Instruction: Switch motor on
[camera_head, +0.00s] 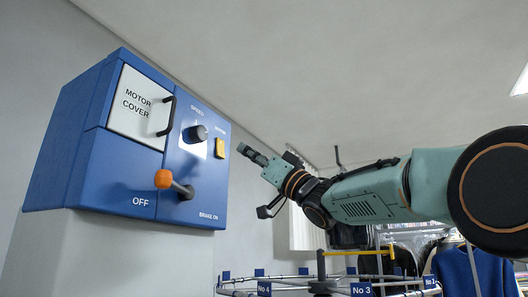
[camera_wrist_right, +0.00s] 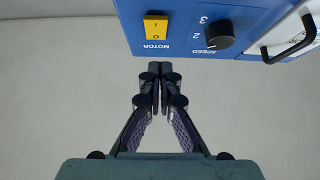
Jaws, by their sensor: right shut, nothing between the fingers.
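A blue control box (camera_head: 110,170) is at the left in the head view. Its yellow motor switch (camera_head: 220,148) is on the front panel's right side, and it also shows in the right wrist view (camera_wrist_right: 156,28), marked 1 and 0. My right gripper (camera_head: 243,149) is shut and empty, its fingertips pointing at the box, close to the right of the switch. In the right wrist view the closed fingertips (camera_wrist_right: 160,68) are just below the panel edge by the switch. I cannot tell whether they touch it. My left gripper is not in view.
The box has a closed white motor cover (camera_head: 138,104) with a black handle, a black speed knob (camera_head: 196,134), and an orange-tipped brake lever (camera_head: 165,180) near the OFF label. Below right are a numbered rail (camera_head: 300,278) and hanging clothes (camera_head: 460,270).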

